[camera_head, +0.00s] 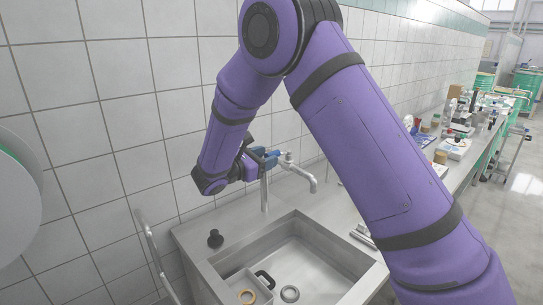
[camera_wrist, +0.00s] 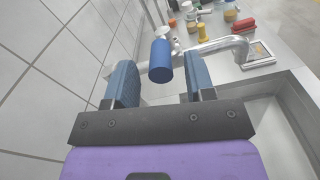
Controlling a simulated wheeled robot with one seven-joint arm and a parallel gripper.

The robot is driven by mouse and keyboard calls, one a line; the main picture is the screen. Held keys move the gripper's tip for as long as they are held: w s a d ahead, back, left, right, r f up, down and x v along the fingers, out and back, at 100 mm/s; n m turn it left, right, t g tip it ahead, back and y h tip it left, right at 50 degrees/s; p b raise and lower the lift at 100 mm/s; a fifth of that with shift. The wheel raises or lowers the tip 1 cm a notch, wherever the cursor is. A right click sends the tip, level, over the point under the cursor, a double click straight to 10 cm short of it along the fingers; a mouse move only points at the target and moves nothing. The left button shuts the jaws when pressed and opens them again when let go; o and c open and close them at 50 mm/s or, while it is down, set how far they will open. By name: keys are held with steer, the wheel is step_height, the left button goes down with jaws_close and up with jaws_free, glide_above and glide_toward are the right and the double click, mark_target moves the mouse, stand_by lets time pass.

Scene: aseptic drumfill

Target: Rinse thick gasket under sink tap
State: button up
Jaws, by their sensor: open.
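The sink (camera_head: 232,258) is a steel basin below my arm. A tan ring (camera_head: 247,296) lies in a small steel container in the basin. A grey ring (camera_head: 290,294) lies on the basin floor beside it. I cannot tell which is the thick gasket. The chrome tap (camera_head: 310,181) stands at the sink's back edge, and no water shows at its spout. My gripper (camera_head: 265,157) is at the tap's top, open and empty. In the wrist view, a blue cylinder (camera_wrist: 160,62), apparently the tap's handle, shows between the spread fingers, apart from both.
A black handle (camera_head: 265,279) shows at the small container. The tiled wall (camera_head: 120,110) is close behind. Jars and other items crowd the counter (camera_head: 456,180) to the right.

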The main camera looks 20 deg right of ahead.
steer(key=shift+x, duration=1.35)
steer(key=shift+c, duration=0.3)
jaws_close()
